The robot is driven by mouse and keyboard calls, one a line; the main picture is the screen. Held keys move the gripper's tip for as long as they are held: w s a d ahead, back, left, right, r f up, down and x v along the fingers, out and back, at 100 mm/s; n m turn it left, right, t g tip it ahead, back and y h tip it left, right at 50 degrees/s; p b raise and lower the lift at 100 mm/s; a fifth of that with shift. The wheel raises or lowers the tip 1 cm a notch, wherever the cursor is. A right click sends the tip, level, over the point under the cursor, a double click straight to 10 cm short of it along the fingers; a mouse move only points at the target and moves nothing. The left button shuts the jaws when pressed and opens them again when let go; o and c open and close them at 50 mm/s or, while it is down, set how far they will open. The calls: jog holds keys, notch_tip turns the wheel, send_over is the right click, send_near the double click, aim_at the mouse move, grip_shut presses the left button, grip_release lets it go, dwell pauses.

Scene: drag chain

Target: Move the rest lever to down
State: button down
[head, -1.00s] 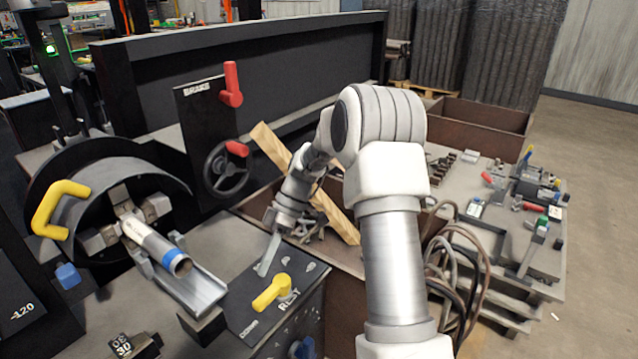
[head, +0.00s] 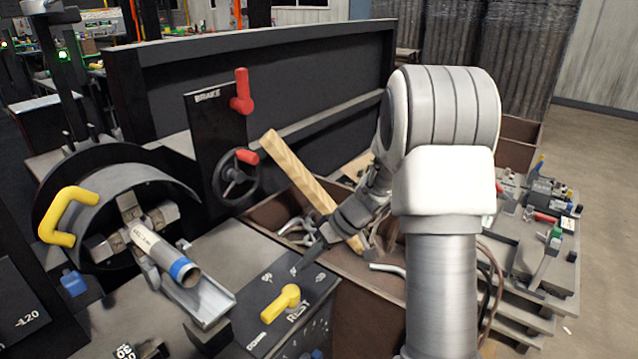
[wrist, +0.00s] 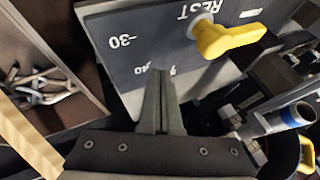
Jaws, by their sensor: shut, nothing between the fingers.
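The yellow rest lever (head: 281,303) sits on the dark panel marked REST (head: 262,275). Its handle points to the lower left in the head view, toward the DOWN marking. In the wrist view the lever (wrist: 228,38) is at the upper right, its handle pointing right, close to the marking beyond its end. My gripper (head: 304,264) is shut and empty, over the far part of the panel, apart from the lever. In the wrist view my closed fingers (wrist: 160,76) point at the panel's small numbers, left of and below the lever.
A chuck with a blue-banded pipe (head: 160,250) and a yellow handle (head: 65,212) stand at the left. A red brake lever (head: 242,92) and handwheel (head: 235,178) are behind. A bin with a wooden beam (head: 310,190) lies beyond the panel.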

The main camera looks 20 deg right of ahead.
jog(key=p+v, duration=0.3)
jog(key=v, duration=0.8)
jog(key=s+a+r+h+p, duration=0.1)
jog(key=s+a+r+p, duration=0.2)
jog(key=r, duration=0.3)
jog(key=s+a+r+m+h+p, duration=0.1)
jog(key=s+a+r+p, duration=0.2)
jog(key=s+r, duration=0.2)
jog(key=s+a+r+h+p, duration=0.2)
jog(key=s+r, duration=0.3)
jog(key=r, duration=0.3)
jog(key=shift+a+r+m+p, duration=0.2)
jog(key=shift+a+m+p, duration=0.1)
jog(key=shift+a+p, duration=0.3)
jog(key=s+r+m+t+h+p, duration=0.3)
jog(key=s+r+p, duration=0.6)
jog(key=s+r, duration=0.2)
jog(key=shift+a+r, duration=0.45)
jog(key=shift+s, duration=0.15)
